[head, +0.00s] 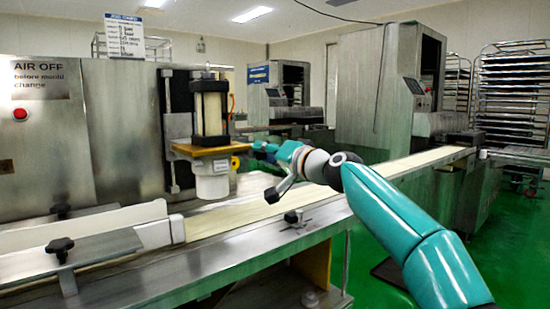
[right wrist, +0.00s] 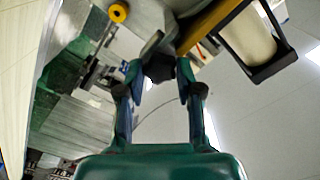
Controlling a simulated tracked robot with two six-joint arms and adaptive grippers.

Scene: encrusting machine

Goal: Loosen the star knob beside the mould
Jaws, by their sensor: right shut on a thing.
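The white mould (head: 212,183) hangs below a wooden-yellow plate (head: 208,151) on the machine's front, above the conveyor belt. My right gripper (head: 260,147) reaches in from the right to the plate's right side. In the right wrist view its fingers (right wrist: 159,72) are shut on a dark star knob (right wrist: 159,68), next to the yellow plate's edge (right wrist: 210,24). In the head view the knob is hard to make out at the fingertips. My left gripper is not in view.
A yellow round part (head: 235,162) sits just below my right gripper; it also shows in the right wrist view (right wrist: 119,12). A clear cylinder in a black frame (head: 211,108) stands on the plate. Black knobs (head: 60,246) stand along the belt guides.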

